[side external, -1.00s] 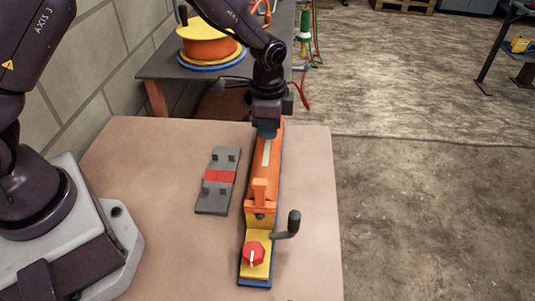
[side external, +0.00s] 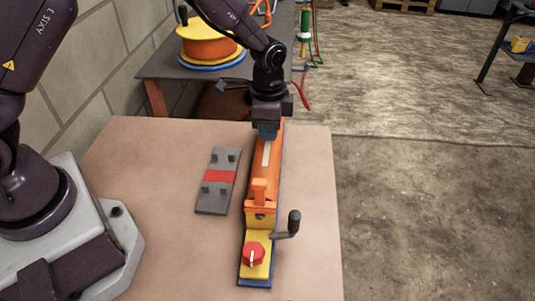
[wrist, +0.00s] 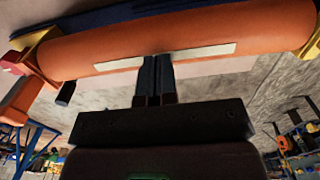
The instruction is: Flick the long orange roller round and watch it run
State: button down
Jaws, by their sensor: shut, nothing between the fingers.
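The long orange roller (side external: 266,170) lies in a yellow and blue frame on the table, running away from the camera, with a pale stripe along its upper side. It also spans the top of the wrist view (wrist: 240,32), where the stripe faces the fingers. My gripper (side external: 268,136) is at the roller's far part, fingers pointing down. In the wrist view my gripper (wrist: 156,58) is shut and empty, its tips at the stripe's lower edge. I cannot tell whether they touch the roller. The near end carries an orange upright piece (side external: 259,191), a dark crank handle (side external: 293,222) and a red knob (side external: 253,254).
A grey plate with a red band (side external: 220,176) and several pegs lies just left of the roller frame. The tan tabletop (side external: 150,190) is clear farther left. A bench with an orange and yellow reel (side external: 208,48) stands behind. The table's right edge is close to the frame.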

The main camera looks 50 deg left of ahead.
jog(key=shift+f, duration=0.4)
jog(key=shift+r, duration=0.6)
jog(key=s+a+f, duration=0.1)
jog(key=s+a, duration=0.3)
jog(key=shift+s+a+f, duration=0.15)
jog(key=shift+a+f, duration=0.05)
jog(key=shift+f, duration=0.05)
dwell(0.3)
